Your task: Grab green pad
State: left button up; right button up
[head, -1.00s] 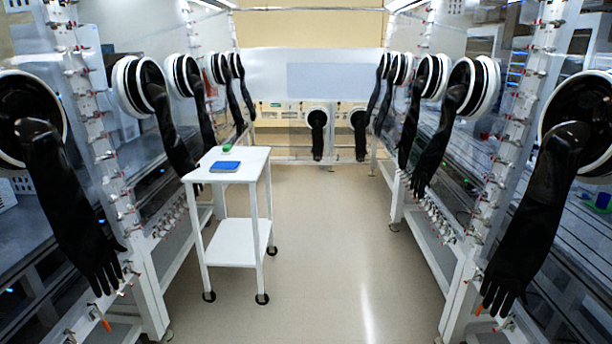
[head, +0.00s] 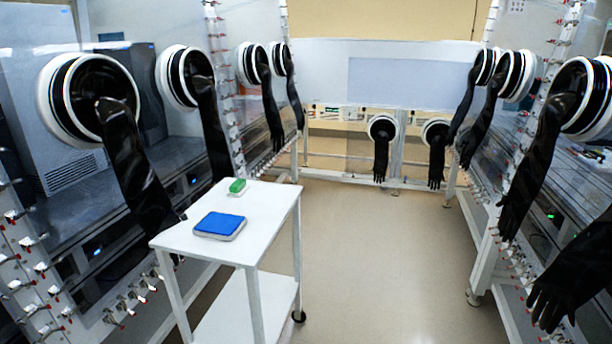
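A small green pad (head: 237,186) lies on the top of a white two-shelf cart (head: 180,235), towards its far side, in the head view. It seems to have a pale lower layer. A larger blue pad (head: 219,224) with a pale base lies nearer on the same top, apart from the green one. Neither of my grippers shows in the head view. Nothing is touching the green pad.
Glovebox walls with hanging black gloves (head: 131,165) run along the left and right (head: 540,150). One glove hangs beside the cart's left edge. A glovebox front (head: 400,75) closes the far end. The floor (head: 390,260) right of the cart is clear.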

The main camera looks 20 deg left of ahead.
aim_at(236, 189)
jog(key=i+l+u, duration=0.1)
jog(key=i+u, duration=0.3)
jog(key=i, duration=0.15)
jog(key=i+l+u, duration=0.25)
jog(key=i+u, duration=0.15)
jog(key=i+l+u, duration=0.35)
jog(key=i+l, duration=0.1)
jog(key=i, duration=0.1)
